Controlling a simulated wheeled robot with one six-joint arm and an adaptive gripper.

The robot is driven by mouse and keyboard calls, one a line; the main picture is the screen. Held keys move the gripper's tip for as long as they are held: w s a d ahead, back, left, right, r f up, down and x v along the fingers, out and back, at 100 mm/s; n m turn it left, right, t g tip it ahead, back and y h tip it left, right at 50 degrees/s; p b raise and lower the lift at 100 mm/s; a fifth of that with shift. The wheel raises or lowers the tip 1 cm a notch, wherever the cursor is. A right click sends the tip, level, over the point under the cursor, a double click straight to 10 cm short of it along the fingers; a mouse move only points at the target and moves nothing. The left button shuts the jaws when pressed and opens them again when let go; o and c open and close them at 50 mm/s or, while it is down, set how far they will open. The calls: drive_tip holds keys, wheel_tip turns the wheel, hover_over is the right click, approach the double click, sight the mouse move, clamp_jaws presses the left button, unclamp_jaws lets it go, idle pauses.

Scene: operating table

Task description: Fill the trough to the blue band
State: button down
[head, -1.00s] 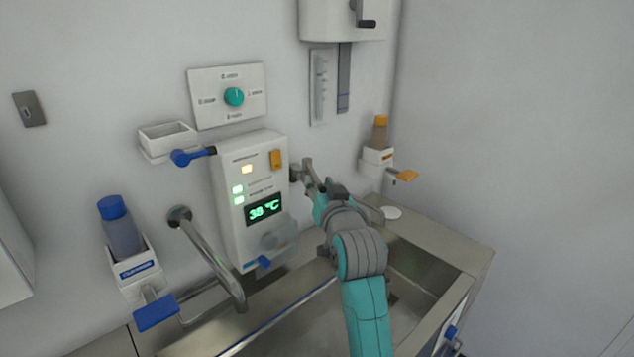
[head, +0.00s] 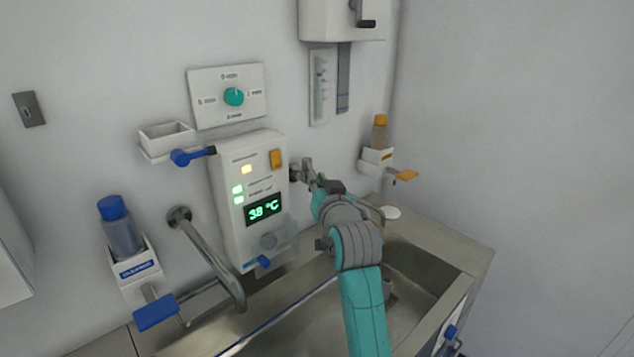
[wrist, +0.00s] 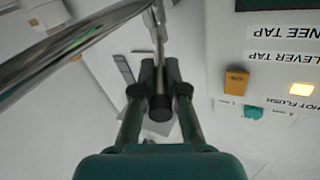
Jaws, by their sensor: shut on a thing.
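The steel trough (head: 455,272) lies below the wall unit, and a thin blue band (head: 275,322) runs along its inner wall. I cannot make out a water level in it. A bent steel spout (head: 205,255) comes from the wall over its left part; a shiny tube also crosses the wrist view (wrist: 75,50). My gripper (head: 317,186) is beside the right side of the control box. In the wrist view my gripper (wrist: 160,90) is shut on a slim metal lever (wrist: 158,30); its dark end shows between the fingers. In the head view my arm partly hides the lever (head: 304,168).
The white control box (head: 228,170) shows 38 °C, with lit indicators and an orange button (head: 277,159). A blue-capped bottle (head: 122,240) and an orange-capped bottle (head: 380,133) stand in wall holders. My arm crosses the trough.

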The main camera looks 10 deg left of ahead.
drive_tip(key=shift+w+d+n+g+y, duration=0.4)
drive_tip(key=shift+d+n+g+y, duration=0.25)
drive_tip(key=shift+y, duration=0.3)
drive_tip(key=shift+w+d+n+g+y, duration=0.45)
drive_tip(key=shift+n+g+y, duration=0.3)
drive_tip(key=shift+y, duration=0.15)
drive_tip(key=shift+w+d+n+g+y, duration=0.35)
drive_tip(key=shift+d+n+g+y, duration=0.3)
drive_tip(key=shift+y, duration=0.3)
drive_tip(key=shift+a, duration=0.1)
drive_tip(key=c, duration=1.2)
unclamp_jaws()
drive_tip(key=v, duration=1.2)
drive_tip(key=shift+a, duration=0.1)
